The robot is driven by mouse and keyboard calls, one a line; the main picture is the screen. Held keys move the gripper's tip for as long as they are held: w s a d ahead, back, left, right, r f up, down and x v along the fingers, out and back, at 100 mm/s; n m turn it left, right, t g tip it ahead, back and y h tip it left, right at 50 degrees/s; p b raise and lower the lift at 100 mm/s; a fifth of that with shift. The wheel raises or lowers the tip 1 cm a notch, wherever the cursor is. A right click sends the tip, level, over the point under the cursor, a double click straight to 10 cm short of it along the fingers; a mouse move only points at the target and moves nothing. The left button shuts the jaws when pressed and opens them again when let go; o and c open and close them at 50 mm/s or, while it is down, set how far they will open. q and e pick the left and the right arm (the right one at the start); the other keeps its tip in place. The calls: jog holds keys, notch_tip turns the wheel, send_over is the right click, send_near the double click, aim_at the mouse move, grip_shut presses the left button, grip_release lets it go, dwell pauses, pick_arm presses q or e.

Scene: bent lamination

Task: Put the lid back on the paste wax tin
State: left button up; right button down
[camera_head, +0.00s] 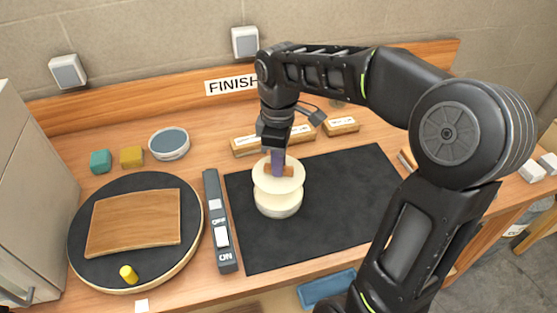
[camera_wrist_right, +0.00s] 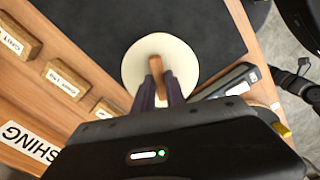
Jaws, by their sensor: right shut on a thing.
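The paste wax tin (camera_head: 278,206) stands on the black mat, a short cream cylinder with a pale metal base. The cream round lid (camera_head: 265,180) with a brown wooden handle (camera_head: 287,171) is over the tin; whether it is fully seated cannot be told. My right gripper (camera_head: 278,165) comes down from above and is shut on the lid's handle. In the right wrist view the lid (camera_wrist_right: 135,66) shows as a cream disc, its wooden handle (camera_wrist_right: 158,68) between the fingers (camera_wrist_right: 158,90). The lid hides the tin there. My left gripper is not in view.
The black mat (camera_head: 345,190) is mostly bare. A dark power strip (camera_head: 217,225) lies left of it. A round turntable (camera_head: 100,268) holds a wooden board (camera_head: 133,223) and a yellow peg (camera_head: 128,274). Labelled wooden blocks (camera_head: 341,126) stand behind. A grey-blue dish (camera_head: 169,143) is at back left.

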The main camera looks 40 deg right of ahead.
notch_tip(320, 180, down, 4)
jog(key=b, duration=0.3)
jog(key=shift+f, duration=0.55)
dwell(0.9)
jog(key=shift+f, duration=0.1)
dwell(0.7)
dwell(0.8)
jog(key=c, duration=0.8)
grip_release()
